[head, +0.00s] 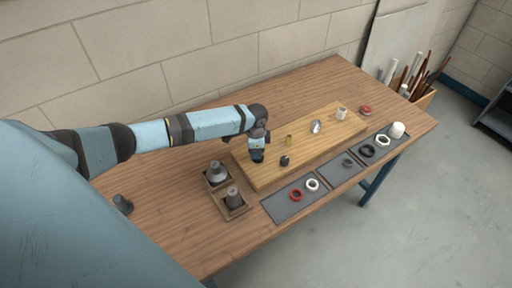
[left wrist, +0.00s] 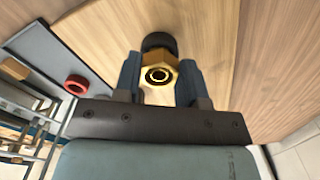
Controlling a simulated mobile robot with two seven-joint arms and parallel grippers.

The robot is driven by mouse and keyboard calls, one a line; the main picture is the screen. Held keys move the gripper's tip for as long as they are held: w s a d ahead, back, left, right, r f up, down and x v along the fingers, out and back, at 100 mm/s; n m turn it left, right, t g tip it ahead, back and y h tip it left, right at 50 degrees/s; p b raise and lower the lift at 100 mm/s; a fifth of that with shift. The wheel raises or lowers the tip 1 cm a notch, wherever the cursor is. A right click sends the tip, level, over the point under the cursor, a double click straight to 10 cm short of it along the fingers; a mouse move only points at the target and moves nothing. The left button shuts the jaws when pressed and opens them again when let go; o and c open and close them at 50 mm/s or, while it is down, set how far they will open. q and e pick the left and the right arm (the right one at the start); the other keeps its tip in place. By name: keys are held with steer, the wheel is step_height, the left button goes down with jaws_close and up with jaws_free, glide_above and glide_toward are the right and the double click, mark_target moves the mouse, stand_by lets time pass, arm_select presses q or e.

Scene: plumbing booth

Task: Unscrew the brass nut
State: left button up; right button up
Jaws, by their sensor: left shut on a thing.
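The brass nut (left wrist: 158,78) shows in the left wrist view as a gold hexagon with a dark round hole. My left gripper (left wrist: 160,88) has one finger on each side of it and is shut on it. In the head view the left gripper (head: 257,158) points down over the left end of the light wooden board (head: 262,180) and hides the nut. A black round part (left wrist: 159,42) shows just beyond the nut in the wrist view. I cannot tell whether the two touch. My right gripper is in neither view.
On the board are a dark fitting (head: 284,161), a brass piece (head: 289,141), a silver piece (head: 316,127) and a white piece (head: 341,113). Grey mats with rings, including a red ring (head: 295,195), lie in front. A tray (head: 234,211) with two grey parts is near the gripper.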

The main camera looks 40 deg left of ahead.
arm_select(q)
steer(key=shift+s+n, duration=0.1)
steer(key=shift+n, duration=0.8)
steer(key=o, duration=1.6)
steer(key=shift+r, duration=0.1)
steer(key=shift+r, duration=2.45)
